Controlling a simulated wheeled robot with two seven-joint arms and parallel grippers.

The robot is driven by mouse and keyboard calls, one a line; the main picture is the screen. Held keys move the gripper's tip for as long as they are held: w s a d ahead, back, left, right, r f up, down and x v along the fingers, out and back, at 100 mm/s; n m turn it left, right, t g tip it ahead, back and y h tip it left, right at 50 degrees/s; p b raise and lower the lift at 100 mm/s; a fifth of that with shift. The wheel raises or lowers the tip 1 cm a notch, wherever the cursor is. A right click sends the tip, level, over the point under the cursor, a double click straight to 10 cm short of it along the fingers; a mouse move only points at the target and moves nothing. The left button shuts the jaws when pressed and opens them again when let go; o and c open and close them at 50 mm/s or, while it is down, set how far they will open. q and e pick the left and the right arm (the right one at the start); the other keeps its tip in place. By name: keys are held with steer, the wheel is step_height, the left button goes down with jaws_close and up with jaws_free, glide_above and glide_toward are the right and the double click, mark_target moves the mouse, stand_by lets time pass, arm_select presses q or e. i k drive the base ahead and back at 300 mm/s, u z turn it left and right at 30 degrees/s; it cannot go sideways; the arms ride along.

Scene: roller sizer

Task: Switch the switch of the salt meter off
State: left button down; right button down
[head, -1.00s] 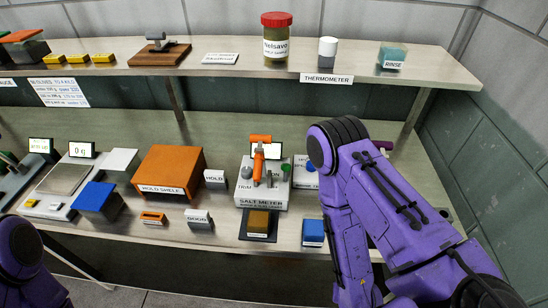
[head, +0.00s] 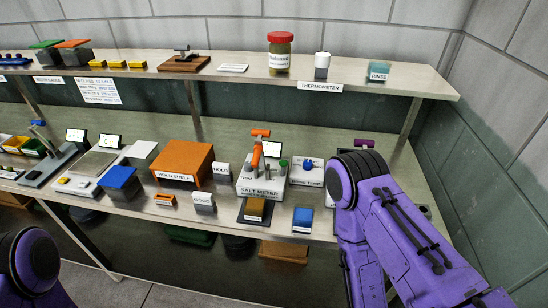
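The salt meter (head: 259,190) is a white box with a printed label, standing on the workbench in the middle of the head view. An orange T-shaped part (head: 258,150) rises from it, in front of a small lit screen (head: 273,149). Small knobs and a dark upright lever sit on its top; which one is the switch, and its position, I cannot tell. My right arm comes in from the lower right, its purple elbow to the right of the meter; its gripper is hidden. Only a piece of my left arm shows at the lower left, without its gripper.
A TEMP box (head: 306,173) stands right of the meter. A brown block (head: 255,208) and a blue block (head: 303,218) lie in front. An orange hold shelf (head: 184,163) stands left. An upper shelf (head: 225,75) with a red-lidded jar (head: 280,54) runs behind.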

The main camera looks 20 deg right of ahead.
mark_target(283, 163)
steer(key=u, duration=2.05)
steer(key=i, duration=1.7)
steer(key=z, duration=4.15)
